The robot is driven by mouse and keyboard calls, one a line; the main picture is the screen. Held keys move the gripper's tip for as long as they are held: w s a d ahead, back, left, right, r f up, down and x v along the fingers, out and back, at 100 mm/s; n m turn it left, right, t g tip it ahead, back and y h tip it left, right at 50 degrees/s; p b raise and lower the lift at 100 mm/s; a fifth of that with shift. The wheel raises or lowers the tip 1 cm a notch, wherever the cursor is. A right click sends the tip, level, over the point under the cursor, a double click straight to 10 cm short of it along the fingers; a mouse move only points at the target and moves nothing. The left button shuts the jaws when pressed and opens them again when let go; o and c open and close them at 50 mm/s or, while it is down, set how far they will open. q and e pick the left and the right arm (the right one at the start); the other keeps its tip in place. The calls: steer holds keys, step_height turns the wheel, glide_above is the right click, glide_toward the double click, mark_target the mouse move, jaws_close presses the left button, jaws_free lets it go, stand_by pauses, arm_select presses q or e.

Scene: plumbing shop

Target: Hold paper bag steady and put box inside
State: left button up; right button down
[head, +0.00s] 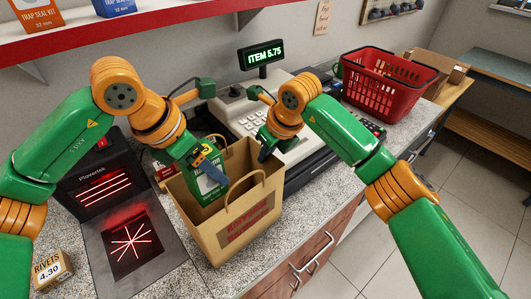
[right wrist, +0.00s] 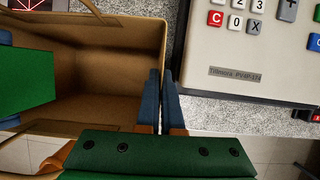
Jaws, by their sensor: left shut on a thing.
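The brown paper bag (head: 232,225) stands upright and open on the counter, its handles up. My left gripper (head: 208,172) is shut on a green box (head: 197,187) and holds it in the bag's mouth, partly below the rim. The box's lower part is hidden by the bag's front wall. In the right wrist view the box (right wrist: 28,78) shows at the left, within the bag (right wrist: 110,65), between blue fingers. My right gripper (head: 267,146) is at the bag's right rim. Its fingers (right wrist: 166,100) lie close on either side of the bag wall and pinch it.
A cash register (head: 245,115) stands behind the bag, with a red basket (head: 385,85) to the right. A scanner (head: 95,185) with a glowing red plate (head: 128,240) is at the left. A rivets box (head: 50,272) sits at the front left. A red-edged shelf (head: 130,25) hangs above.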

mark_target(190, 184)
arm_select(q)
step_height(190, 184, down, 11)
steer(key=shift+f, duration=0.2)
steer(key=o, duration=1.1)
steer(key=shift+f, duration=0.3)
steer(key=o, duration=0.5)
steer(key=v, duration=1.2)
arm_select(e)
steer(key=c, duration=1)
jaws_free()
